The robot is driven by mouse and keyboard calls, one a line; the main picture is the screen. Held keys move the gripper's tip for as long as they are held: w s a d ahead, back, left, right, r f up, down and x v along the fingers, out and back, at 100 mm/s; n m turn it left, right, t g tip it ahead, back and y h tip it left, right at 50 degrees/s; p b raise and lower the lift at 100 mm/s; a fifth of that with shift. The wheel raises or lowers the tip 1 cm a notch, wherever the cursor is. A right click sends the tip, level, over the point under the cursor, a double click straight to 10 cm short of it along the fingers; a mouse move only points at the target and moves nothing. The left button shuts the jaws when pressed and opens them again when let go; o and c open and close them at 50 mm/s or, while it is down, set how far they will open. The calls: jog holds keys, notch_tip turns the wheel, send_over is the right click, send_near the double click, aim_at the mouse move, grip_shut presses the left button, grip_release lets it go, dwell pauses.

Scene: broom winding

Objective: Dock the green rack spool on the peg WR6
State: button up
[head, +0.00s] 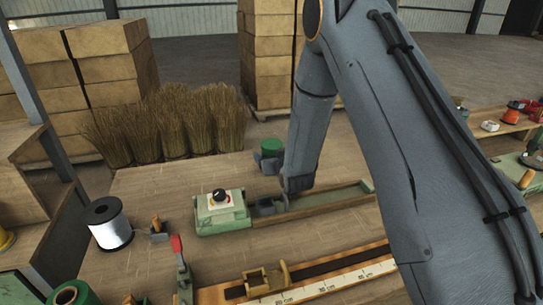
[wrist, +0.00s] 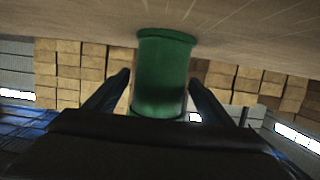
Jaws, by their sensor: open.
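A green spool (head: 271,147) shows at the far edge of the workbench, just behind my gripper. In the wrist view, which looks upside down, the green spool (wrist: 163,75) is a flanged cylinder between the two fingers. My gripper (head: 268,164) is open; the fingers (wrist: 160,85) stand on either side of the spool, and I see a narrow gap beside it. I cannot tell whether either finger touches it. Another green-flanged spool (head: 75,293) is at the lower left, partly cut off. I cannot make out a peg marked WR6.
A green control box (head: 222,212) with a black knob stands beside a long green channel (head: 325,203). A white wire spool (head: 109,223) is at left. A ruler board (head: 325,279) lies in front. Broom bundles (head: 170,125) and stacked boxes (head: 272,50) stand behind. My arm hides the right side.

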jog(key=shift+w+f, duration=0.1)
jog(key=shift+w, duration=0.1)
jog(key=c, duration=1.4)
notch_tip(320, 180, up, 10)
jog(key=shift+f+b, duration=0.1)
jog(key=shift+b, duration=0.75)
jog(key=r+p, duration=0.3)
jog(key=s+r+p, duration=0.1)
jog(key=r+p, duration=0.2)
jog(key=s+r+p, duration=0.1)
jog(key=r+p, duration=0.2)
jog(key=shift+s+r, duration=0.25)
